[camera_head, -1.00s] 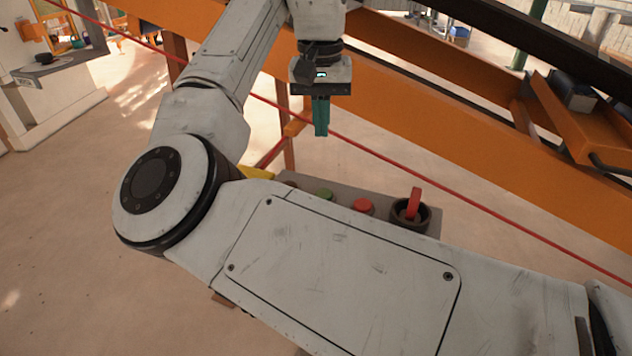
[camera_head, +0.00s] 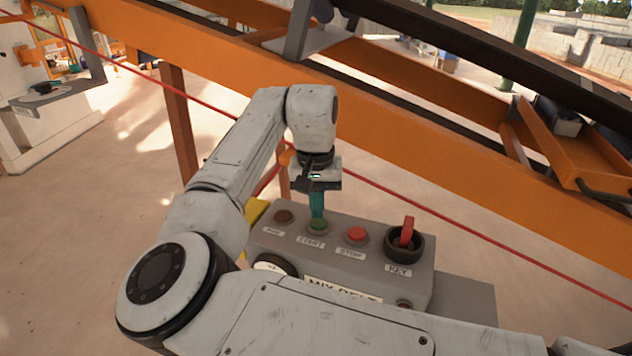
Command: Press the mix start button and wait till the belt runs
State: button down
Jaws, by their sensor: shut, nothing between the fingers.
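The grey control box (camera_head: 452,262) stands in the middle, with a plate reading "MIX BELT" partly hidden by my arm. On its top are a dark brown button, a green button (camera_head: 318,226) labelled START, a red button (camera_head: 356,235) labelled STOP, and a red key switch (camera_head: 407,234) labelled KEY. My gripper (camera_head: 317,216) is shut and empty, its teal fingers pointing down at the green button. The fingertips appear to be at or just above the button; I cannot tell whether they touch or press it.
An orange conveyor frame (camera_head: 420,143) with a dark belt (camera_head: 480,62) runs diagonally behind the box. A red cord (camera_head: 470,207) stretches along it, behind the box. A yellow part (camera_head: 256,210) sits at the box's left. Open floor (camera_head: 70,230) lies to the left.

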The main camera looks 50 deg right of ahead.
aim_at(318, 223)
jog(key=shift+f, duration=0.9)
jog(key=shift+f, duration=0.15)
jog(key=shift+s+f, duration=0.1)
jog(key=shift+f, duration=1)
jog(key=shift+r+p, duration=0.45)
jog(key=shift+p, duration=0.15)
notch_tip(318, 223, up, 5)
jog(key=p, duration=0.4)
jog(key=shift+f, duration=0.1)
notch_tip(318, 223, up, 9)
jog(key=b, duration=0.2)
jog(key=shift+a+r+b, duration=0.2)
jog(key=shift+b, duration=0.1)
